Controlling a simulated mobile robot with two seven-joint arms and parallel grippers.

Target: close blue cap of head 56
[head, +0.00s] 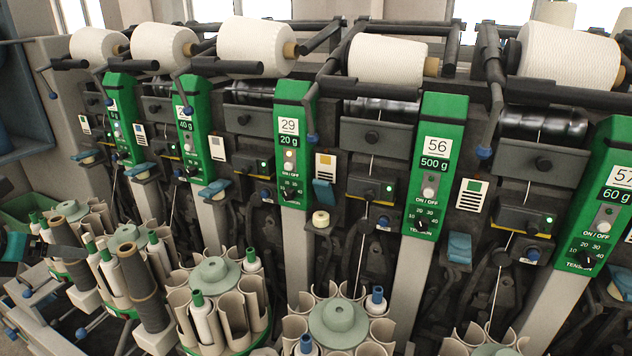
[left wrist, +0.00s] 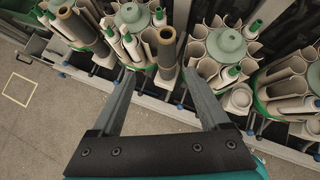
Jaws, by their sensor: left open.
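The green panel of head 56 (head: 437,165) stands right of centre in the head view. To its left, a blue cap (head: 325,193) stands tilted up, with a cream disc (head: 320,218) exposed below it. Another blue cap (head: 460,248) to the panel's right looks folded down. My left gripper (left wrist: 160,78) is open and empty in the left wrist view, above the floor and facing the bobbin magazines. Part of it shows at the left edge of the head view, far from both caps. My right gripper is not in view.
Round bobbin magazines (head: 338,322) line the front below the heads. Two tall brown tubes (head: 143,280) rise at the lower left; one also shows beyond my left fingers (left wrist: 166,50). White cones (head: 386,60) and black cradle arms overhang the panels. Bare floor (left wrist: 40,130) lies in front.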

